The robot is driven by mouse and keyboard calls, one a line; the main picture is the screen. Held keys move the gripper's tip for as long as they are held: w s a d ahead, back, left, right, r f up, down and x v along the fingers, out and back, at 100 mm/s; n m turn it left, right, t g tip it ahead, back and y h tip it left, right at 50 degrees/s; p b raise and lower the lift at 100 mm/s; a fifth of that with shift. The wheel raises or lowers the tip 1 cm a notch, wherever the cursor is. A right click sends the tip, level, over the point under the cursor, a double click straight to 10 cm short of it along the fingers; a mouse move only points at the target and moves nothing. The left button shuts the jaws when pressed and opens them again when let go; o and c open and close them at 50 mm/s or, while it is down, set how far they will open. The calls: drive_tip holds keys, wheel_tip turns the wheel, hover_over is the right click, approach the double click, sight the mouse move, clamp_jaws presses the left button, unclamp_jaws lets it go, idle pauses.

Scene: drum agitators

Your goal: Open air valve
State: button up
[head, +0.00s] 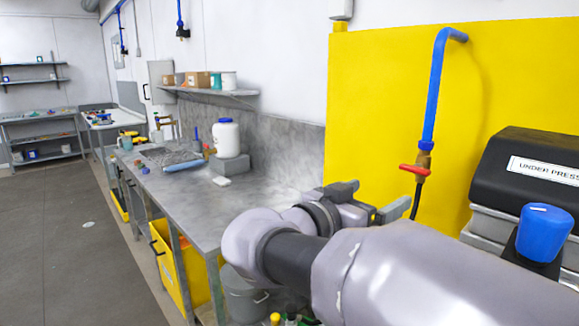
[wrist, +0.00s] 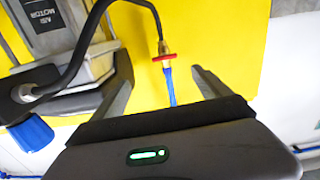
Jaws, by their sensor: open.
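The air valve has a red lever handle (head: 414,170) below a brass fitting (head: 424,158) at the lower end of a blue pipe (head: 436,90). The lever lies crosswise to the pipe, against a yellow panel. In the wrist view, which is turned upside down, the red handle (wrist: 164,57) appears beyond and between my fingers, with the blue pipe (wrist: 170,86) below it. My gripper (head: 372,199) is open and empty, left of and below the valve in the head view. Its two fingers (wrist: 164,78) stand wide apart and appear clear of the handle.
A black hose (wrist: 107,8) runs from the valve to a grey machine with a black cover (head: 530,165) and a blue knob (head: 544,232) at right. The workbench (head: 205,218) at left holds a white jar (head: 227,138). The yellow panel (head: 375,110) stands behind the valve.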

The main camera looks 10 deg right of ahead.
sight(413, 169)
drive_tip(key=x, duration=0.5)
drive_tip(key=r+b+x, duration=0.1)
drive_tip(key=x, duration=0.5)
drive_tip(key=w+x, duration=0.1)
drive_tip(key=x, duration=0.5)
drive_tip(key=shift+a+r+b, duration=0.1)
drive_tip(key=shift+r+b, duration=0.05)
drive_tip(key=shift+b, duration=0.25)
drive_tip(key=c, duration=1.4)
drive_tip(key=shift+o, duration=0.2)
